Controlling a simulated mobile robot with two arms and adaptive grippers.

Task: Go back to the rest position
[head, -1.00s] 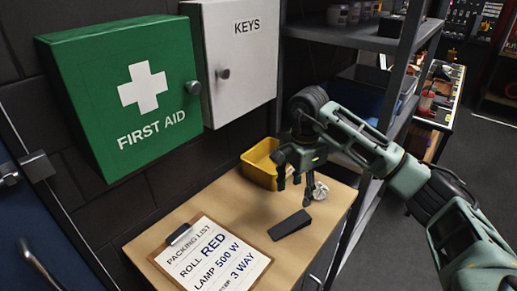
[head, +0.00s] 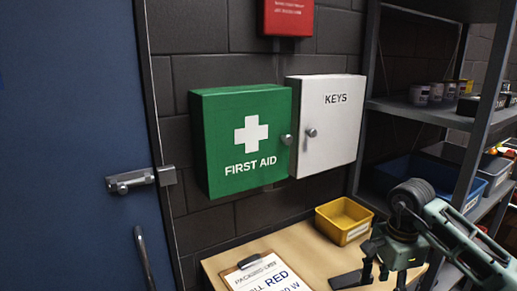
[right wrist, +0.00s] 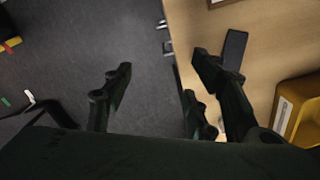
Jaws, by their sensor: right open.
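My right gripper (head: 384,270) is at the lower right of the head view, in front of the wooden worktop (head: 295,245). It also shows in the right wrist view (right wrist: 160,85), with its fingers spread and nothing between them. It hangs over the worktop's edge, with grey floor (right wrist: 110,30) below one side. My left gripper is not in view.
A clipboard (head: 262,272), a dark wedge (head: 347,279) and a yellow bin (head: 345,220) are on the worktop. A green first aid cabinet (head: 240,140) and a white key cabinet (head: 330,125) hang above. Metal shelves (head: 430,112) stand right, a blue door (head: 70,120) left.

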